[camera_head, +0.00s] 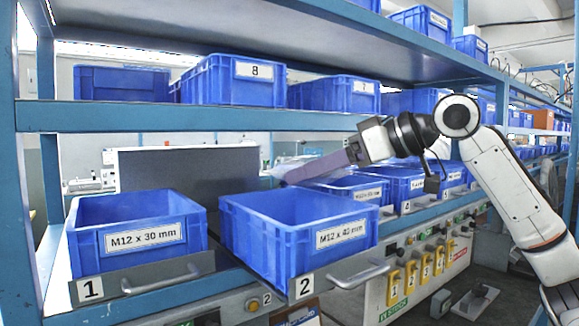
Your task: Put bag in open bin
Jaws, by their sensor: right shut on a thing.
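My right gripper (318,167) reaches in from the right, pointing left and slightly down, above the back right of bin 2. It is shut on a pale, see-through bag (289,163), which shows only in part around the fingers. Bin 2 (262,243) is blue, open at the top, labelled "M12 x 40 mm", and stands pulled forward on its handled tray. Its inside looks empty where I can see it. The bag is above the bin's back rim, and I cannot tell whether it touches. My left gripper is not in view.
Blue bin 1 (140,240), labelled "M12 x 30 mm", stands left of bin 2. More bins (405,182) line the lower shelf to the right. An upper shelf (180,117) with bins (235,82) runs above. A handle (360,278) sticks out in front of bin 2.

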